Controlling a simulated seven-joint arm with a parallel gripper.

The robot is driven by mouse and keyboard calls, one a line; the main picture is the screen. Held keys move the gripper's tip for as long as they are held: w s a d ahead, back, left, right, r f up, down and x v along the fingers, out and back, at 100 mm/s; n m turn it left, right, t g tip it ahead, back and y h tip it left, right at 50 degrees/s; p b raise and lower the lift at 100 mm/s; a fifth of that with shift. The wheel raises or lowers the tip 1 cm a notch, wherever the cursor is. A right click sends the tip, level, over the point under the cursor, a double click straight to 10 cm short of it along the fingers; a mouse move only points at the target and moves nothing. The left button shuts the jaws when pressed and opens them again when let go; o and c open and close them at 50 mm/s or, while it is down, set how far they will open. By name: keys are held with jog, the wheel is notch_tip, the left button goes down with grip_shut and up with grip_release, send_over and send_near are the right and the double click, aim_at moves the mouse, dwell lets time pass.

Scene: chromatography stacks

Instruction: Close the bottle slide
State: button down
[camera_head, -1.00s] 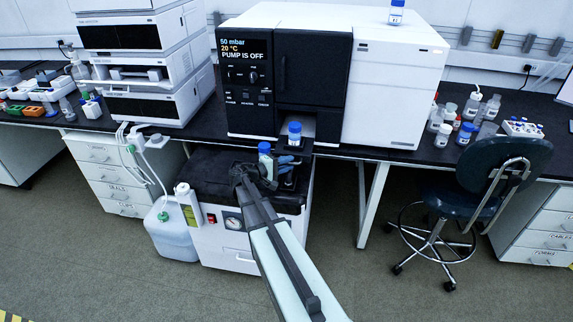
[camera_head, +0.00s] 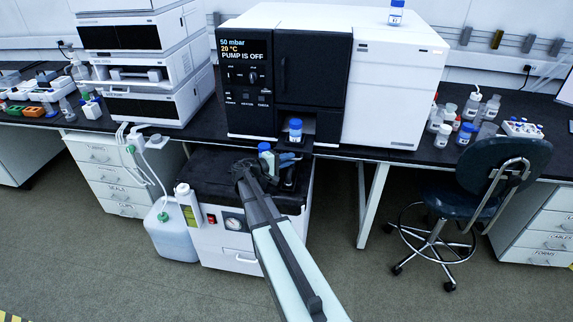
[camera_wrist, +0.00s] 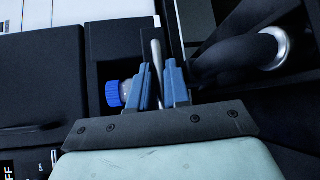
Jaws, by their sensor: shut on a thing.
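The bottle slide (camera_head: 306,145) is a dark tray low in the black front of the white instrument, partly pulled out. A bottle with a blue cap (camera_head: 296,128) stands upright on it, near the opening. My gripper (camera_head: 291,158) is at the front of the slide, on the near side of the bottle. In the wrist view its blue fingers (camera_wrist: 160,82) are closed around a thin metal bar (camera_wrist: 156,60), which looks like the slide's handle. The blue cap (camera_wrist: 112,93) shows just left of the fingers there. The bar's lower end is hidden by the fingers.
A black-topped white pump unit (camera_head: 222,176) stands under the bench below my gripper. A chair (camera_head: 478,185) is at the right. Several bottles (camera_head: 465,125) stand on the bench at the right. Another blue-capped bottle (camera_head: 396,14) stands on the instrument.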

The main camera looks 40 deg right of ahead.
aim_at(282, 151)
jog(key=w+d, duration=0.5)
jog(key=shift+w+d, duration=0.1)
jog(key=shift+w, duration=0.05)
jog(key=c, duration=1.2)
grip_release()
jog(key=shift+o, duration=0.2)
jog(key=shift+a+r, duration=0.2)
jog(key=shift+a, duration=1.15)
jog(key=shift+a+r, duration=0.2)
jog(key=shift+a, duration=1.1)
jog(key=shift+a+r, duration=0.2)
jog(key=shift+a, duration=1.15)
jog(key=shift+c, duration=0.4)
